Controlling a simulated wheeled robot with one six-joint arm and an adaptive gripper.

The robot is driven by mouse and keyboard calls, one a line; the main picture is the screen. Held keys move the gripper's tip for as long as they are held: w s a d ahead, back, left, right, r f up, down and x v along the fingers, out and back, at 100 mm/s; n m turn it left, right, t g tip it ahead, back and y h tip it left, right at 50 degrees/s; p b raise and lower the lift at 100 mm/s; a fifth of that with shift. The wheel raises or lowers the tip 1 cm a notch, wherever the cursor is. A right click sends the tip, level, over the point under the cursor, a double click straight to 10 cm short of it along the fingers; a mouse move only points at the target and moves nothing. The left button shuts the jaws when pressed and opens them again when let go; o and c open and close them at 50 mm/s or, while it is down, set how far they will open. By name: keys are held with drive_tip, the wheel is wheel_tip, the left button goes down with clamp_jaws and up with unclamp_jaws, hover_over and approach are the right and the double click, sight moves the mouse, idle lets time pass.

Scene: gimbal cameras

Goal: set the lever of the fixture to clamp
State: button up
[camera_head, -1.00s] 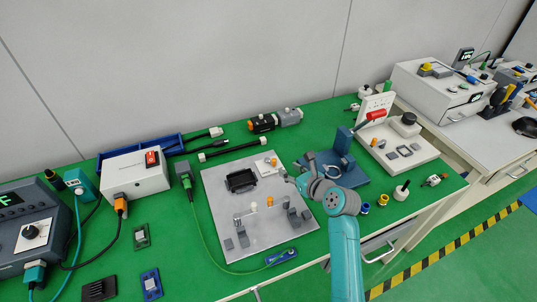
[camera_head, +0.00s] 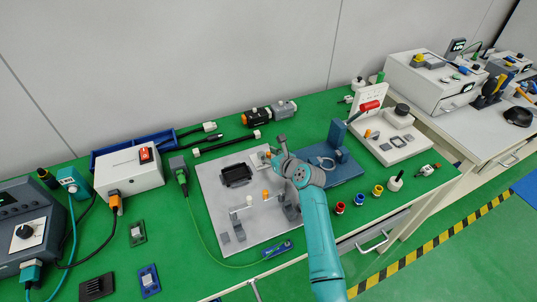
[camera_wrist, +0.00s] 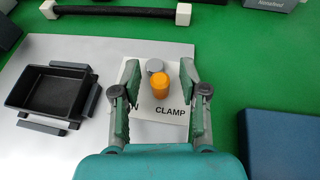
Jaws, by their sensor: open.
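The fixture is a light grey plate (camera_head: 211,192) on the green bench. Its lever has an orange knob (camera_wrist: 161,84), with a grey round part (camera_wrist: 155,66) just behind it. A white label (camera_wrist: 146,108) under the knob reads CLAMP on the right; the left word is mostly hidden. My gripper (camera_wrist: 160,80) is open, with one finger on each side of the knob and a gap to both. In the head view my gripper (camera_head: 278,150) is over the plate's far right corner, and the lever is partly hidden there.
A black tray (camera_wrist: 48,88) in grey brackets lies left of the gripper. A blue block fixture (camera_head: 345,172) stands close to the right. A black bar with white ends (camera_wrist: 118,12) lies behind. Another orange-topped part (camera_head: 265,194) is nearer on the plate.

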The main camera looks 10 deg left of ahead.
clamp_jaws()
drive_tip(key=shift+d, duration=0.1)
drive_tip(key=shift+w+n, duration=0.1)
drive_tip(key=shift+n, duration=0.2)
drive_tip(key=shift+w+n+g+y, duration=0.15)
drive_tip(key=shift+n+g+y, duration=0.55)
drive_tip(key=shift+g, duration=0.2)
unclamp_jaws()
drive_tip(key=shift+d, duration=0.1)
